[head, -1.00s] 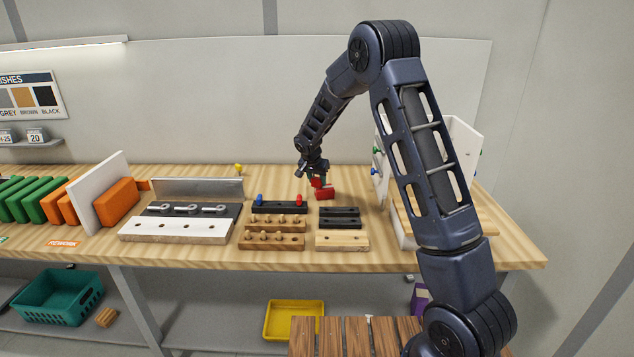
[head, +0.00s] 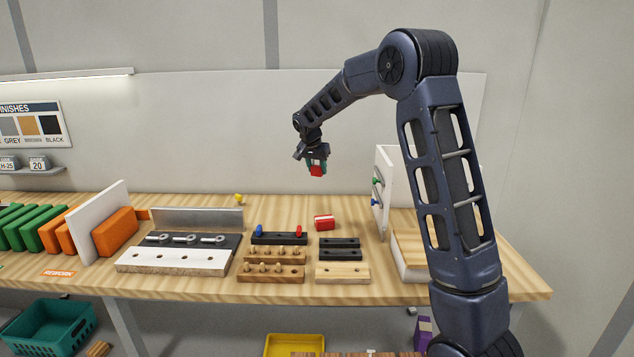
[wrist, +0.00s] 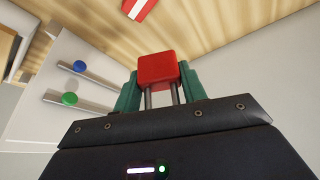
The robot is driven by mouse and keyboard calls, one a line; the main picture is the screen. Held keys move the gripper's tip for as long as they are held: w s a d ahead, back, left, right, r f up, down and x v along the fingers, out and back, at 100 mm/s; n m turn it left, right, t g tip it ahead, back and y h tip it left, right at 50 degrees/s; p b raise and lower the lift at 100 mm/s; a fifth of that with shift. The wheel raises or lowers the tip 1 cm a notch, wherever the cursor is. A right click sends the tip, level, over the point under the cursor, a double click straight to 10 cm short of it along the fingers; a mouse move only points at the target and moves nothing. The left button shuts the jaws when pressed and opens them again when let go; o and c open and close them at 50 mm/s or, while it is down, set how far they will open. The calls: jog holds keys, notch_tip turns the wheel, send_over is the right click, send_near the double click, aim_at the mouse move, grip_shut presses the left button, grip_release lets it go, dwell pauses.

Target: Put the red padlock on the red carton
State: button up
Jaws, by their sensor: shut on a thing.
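The red padlock (wrist: 157,68) is between the green fingers of my gripper (wrist: 160,92) in the wrist view, its red body pointing away from the palm and its metal shackle towards it. In the head view my gripper (head: 314,166) is shut on the padlock (head: 317,171), high above the bench. The red carton (head: 324,222), with a pale stripe, lies on the bench below the padlock and slightly to the right. Padlock and carton are well apart. A corner of the carton (wrist: 138,8) shows at the top of the wrist view.
Wooden and black peg blocks (head: 275,261) stand in front of the carton. A white upright panel with coloured pegs (head: 383,190) stands to its right. A metal-backed fixture (head: 180,240) is at left. A small yellow thing (head: 239,198) lies near the wall.

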aim_at(324, 216)
jog(key=shift+r, duration=0.7)
jog(key=shift+d+r+n, duration=0.15)
jog(key=shift+d+n, duration=0.1)
jog(key=shift+n, duration=0.05)
jog(key=f+n, duration=0.1)
jog(key=f, duration=0.5)
jog(key=d+f+n+y, duration=0.1)
jog(key=f, duration=0.6)
jog(key=d+f+n, duration=0.1)
jog(key=f+n, duration=0.1)
jog(key=f, duration=0.4)
jog(key=shift+d+f+y, duration=0.25)
jog(key=shift+f+y, duration=0.1)
jog(key=shift+y, duration=0.05)
jog(key=shift+f, duration=0.15)
jog(key=o, duration=1.1)
